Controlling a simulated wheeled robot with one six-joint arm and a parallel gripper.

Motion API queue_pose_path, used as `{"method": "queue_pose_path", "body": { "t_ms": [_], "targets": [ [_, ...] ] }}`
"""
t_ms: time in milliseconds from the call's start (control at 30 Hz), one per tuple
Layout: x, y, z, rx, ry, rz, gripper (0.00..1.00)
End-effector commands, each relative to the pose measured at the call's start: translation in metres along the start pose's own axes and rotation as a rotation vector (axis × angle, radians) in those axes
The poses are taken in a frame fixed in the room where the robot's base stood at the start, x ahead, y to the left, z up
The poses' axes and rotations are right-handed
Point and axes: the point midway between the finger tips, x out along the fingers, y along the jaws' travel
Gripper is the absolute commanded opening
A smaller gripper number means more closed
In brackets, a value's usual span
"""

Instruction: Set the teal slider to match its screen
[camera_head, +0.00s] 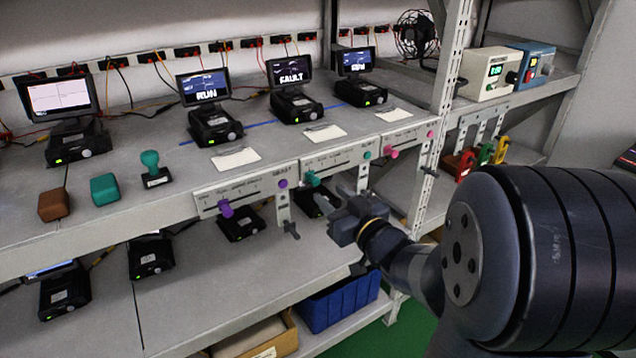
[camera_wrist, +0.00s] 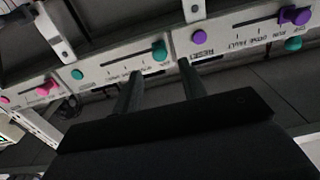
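The teal slider (camera_head: 312,178) is a knob on a white panel (camera_head: 340,164) on the shelf's front edge. It stands at the left end of its slot in the head view. The wrist view shows the panel turned over, with the teal slider (camera_wrist: 158,49) at the slot's right end; its small labels are hard to read. The screen (camera_head: 289,71) above this panel reads FAULT. My gripper (camera_head: 330,191) is in front of the panel. In the wrist view its two fingers (camera_wrist: 161,71) are apart and empty, with the knob just beyond and between the tips.
A purple slider (camera_head: 225,208) and a pink slider (camera_head: 391,153) sit on neighbouring panels. A round teal button (camera_head: 367,156) is at the teal panel's right end. Screens reading RUN stand either side. A teal stamp (camera_head: 151,165) stands at left. A blue bin (camera_head: 340,302) is below.

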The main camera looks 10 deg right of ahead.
Motion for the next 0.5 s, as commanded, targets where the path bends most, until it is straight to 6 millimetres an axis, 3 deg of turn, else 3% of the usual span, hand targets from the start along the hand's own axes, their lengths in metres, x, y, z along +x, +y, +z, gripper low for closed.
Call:
{"method": "queue_pose_path", "body": {
  "t_ms": [200,500],
  "targets": [
    [0.039,-0.001,0.000,0.001,-0.002,-0.002,0.40],
    [0.058,0.000,0.000,0.000,-0.001,0.001,0.40]
  ]
}}
